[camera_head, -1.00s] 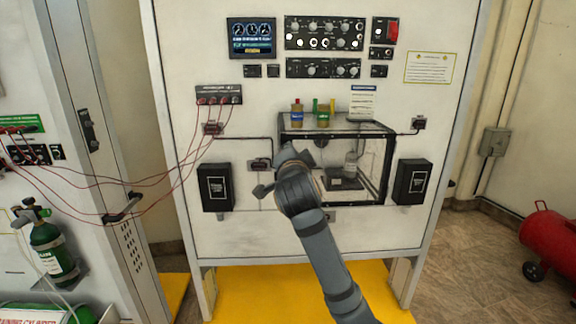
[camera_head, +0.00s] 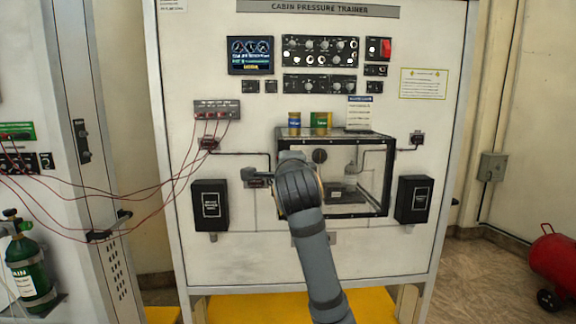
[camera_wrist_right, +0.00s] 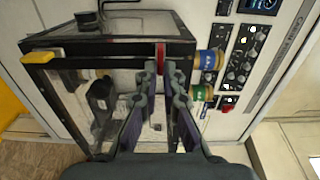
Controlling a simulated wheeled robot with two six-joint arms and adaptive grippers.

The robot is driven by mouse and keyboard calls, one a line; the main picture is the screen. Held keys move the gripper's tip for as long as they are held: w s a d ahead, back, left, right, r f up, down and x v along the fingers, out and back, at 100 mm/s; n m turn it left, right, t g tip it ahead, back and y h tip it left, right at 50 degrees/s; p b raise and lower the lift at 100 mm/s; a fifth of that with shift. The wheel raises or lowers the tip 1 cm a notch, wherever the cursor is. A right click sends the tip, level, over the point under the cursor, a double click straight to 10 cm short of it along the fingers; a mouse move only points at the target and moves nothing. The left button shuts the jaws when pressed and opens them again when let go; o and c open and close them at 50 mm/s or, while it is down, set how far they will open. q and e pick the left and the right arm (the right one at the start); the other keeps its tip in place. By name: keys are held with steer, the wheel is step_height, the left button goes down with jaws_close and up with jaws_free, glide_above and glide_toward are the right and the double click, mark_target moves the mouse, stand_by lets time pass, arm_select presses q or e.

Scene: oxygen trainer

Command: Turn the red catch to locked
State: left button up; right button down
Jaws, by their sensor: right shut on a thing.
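The red catch (camera_wrist_right: 160,56) shows in the right wrist view on the dark-framed edge of the clear chamber (camera_wrist_right: 115,48). My right gripper (camera_wrist_right: 161,68) has its two fingertips on either side of the catch and is shut on it. In the head view the chamber (camera_head: 376,180) stands against the white panel, and my right arm reaches up in front of its left side. There my arm hides the catch and the fingertips. Whether the catch stands at locked cannot be read. My left gripper is in neither current view.
A blue-labelled jar (camera_head: 294,123) and a green-labelled jar (camera_head: 320,123) stand on the chamber top, close to my right fingers. Black boxes (camera_head: 211,204) (camera_head: 413,198) flank the chamber. Red cables (camera_head: 165,183) hang at the left. A yellow piece (camera_wrist_right: 42,57) sits on the chamber's corner.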

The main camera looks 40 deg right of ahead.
stand_by(0.4)
steer(key=c, duration=1.5)
jaws_free()
steer(key=v, duration=1.2)
steer(key=shift+s+d, duration=0.1)
